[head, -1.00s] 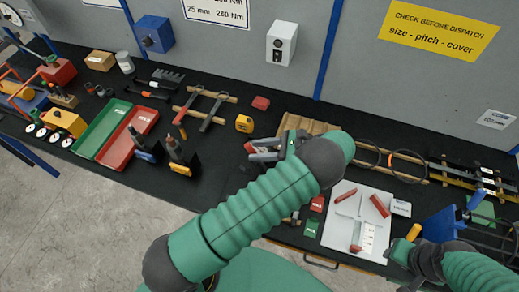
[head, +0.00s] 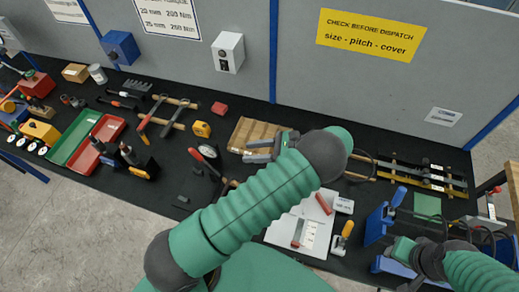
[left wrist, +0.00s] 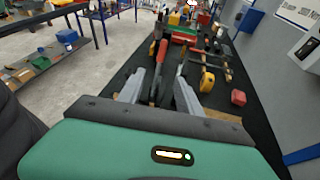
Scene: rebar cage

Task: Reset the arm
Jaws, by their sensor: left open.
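My left gripper (head: 258,150) hangs over the table near a wooden slatted board, at the end of my green left arm. It is open. In the left wrist view its two grey fingers (left wrist: 160,92) stand apart, with nothing held between them. A red-handled tool (left wrist: 161,72) shows beyond the fingers there. In the head view, a tool with a round dial (head: 207,152) lies left of the gripper, apart from it. My right gripper (head: 400,250) is at the lower right, beside blue fixtures; its fingers are not clear.
The black table holds green (head: 72,138) and red (head: 98,143) trays, a yellow tape measure (head: 201,129), a white board (head: 280,238) and a blue fixture (head: 379,222). A grey wall panel (head: 300,60) stands behind. Bare black surface (head: 168,172) shows left of my left arm.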

